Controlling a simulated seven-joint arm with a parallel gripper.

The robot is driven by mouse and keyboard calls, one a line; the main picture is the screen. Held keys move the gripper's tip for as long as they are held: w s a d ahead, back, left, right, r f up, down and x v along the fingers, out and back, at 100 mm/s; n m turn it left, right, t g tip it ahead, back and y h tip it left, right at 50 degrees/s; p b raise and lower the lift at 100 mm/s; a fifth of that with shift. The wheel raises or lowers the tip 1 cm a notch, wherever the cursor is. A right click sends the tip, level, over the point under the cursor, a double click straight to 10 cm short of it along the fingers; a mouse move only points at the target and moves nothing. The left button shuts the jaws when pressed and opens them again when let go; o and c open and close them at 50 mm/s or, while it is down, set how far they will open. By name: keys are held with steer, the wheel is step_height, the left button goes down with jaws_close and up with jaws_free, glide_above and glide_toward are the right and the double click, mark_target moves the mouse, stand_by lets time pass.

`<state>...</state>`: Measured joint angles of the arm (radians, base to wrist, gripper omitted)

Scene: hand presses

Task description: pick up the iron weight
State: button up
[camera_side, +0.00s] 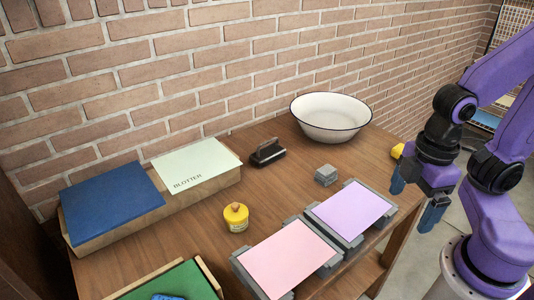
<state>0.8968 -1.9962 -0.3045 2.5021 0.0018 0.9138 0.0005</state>
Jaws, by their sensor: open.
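A small grey block (326,175), which looks like the iron weight, sits on the wooden table behind the purple sheet. My gripper (415,197) is open and empty, with blue fingers, in the air at the table's right end. It is to the right of the grey block and well apart from it. A dark block with a handle-like top (267,153) stands near the wall; I cannot tell exactly what it is.
Two grey presses carry a pink sheet (288,259) and a purple sheet (351,210) at the front. A white bowl (331,117), yellow jar (236,218), blotter pad (196,165) and blue pad (112,200) stand around. The table's middle (200,230) is bare.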

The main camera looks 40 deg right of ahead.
stand_by(0.4)
steer(key=c, duration=1.3)
steer(key=shift+a, duration=0.1)
